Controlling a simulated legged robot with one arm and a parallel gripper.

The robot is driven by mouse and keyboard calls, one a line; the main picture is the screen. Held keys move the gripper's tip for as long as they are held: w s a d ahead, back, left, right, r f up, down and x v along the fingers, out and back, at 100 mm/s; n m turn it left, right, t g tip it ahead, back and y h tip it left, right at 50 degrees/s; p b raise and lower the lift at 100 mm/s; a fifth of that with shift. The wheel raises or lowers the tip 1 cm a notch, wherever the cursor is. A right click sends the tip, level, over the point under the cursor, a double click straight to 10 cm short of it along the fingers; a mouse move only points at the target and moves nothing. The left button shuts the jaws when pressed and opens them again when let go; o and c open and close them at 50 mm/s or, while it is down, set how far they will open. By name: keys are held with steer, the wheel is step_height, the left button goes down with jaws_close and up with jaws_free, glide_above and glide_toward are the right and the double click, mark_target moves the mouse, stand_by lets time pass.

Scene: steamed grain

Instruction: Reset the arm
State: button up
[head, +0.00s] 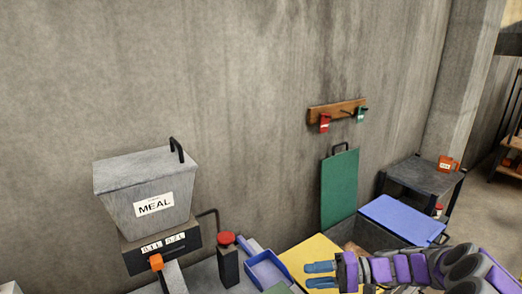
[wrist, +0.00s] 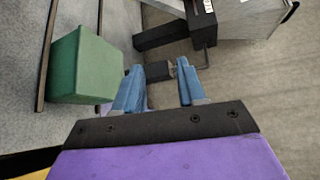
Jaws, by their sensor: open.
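My gripper (head: 318,275) is at the lower right of the head view. Its two blue fingers point left and stand apart with nothing between them, and my arm comes in from the right edge. In the wrist view my gripper (wrist: 159,68) is also open and empty. A small dark block (wrist: 158,72) shows beyond the gap between the fingers, apart from them.
A grey MEAL hopper (head: 145,190) stands at left, with a red-topped black post (head: 229,262) and a blue tray (head: 268,270) beside it. A green block (wrist: 85,65) is left of the fingers. A blue-lidded bin (head: 403,217) stands behind my arm.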

steer(key=s+a+r+n+g+h, duration=0.25)
steer(key=s+a, duration=0.25)
steer(key=s, duration=0.3)
steer(key=s+a+r+n+g+h, duration=0.1)
steer(key=s+a+r+g+h, duration=0.25)
steer(key=s+a, duration=0.4)
steer(key=s+d+f+t+h, duration=0.1)
steer(key=s+d+h, duration=0.4)
steer(key=s, duration=0.4)
steer(key=s+d+f+t+h, duration=0.1)
steer(key=s+d+h, duration=0.4)
steer(key=s, duration=0.5)
steer(key=shift+d+f+m+t, duration=0.2)
steer(key=shift+d+m+t, duration=0.25)
steer(key=shift+d+t, duration=0.35)
steer(key=shift+d, duration=0.1)
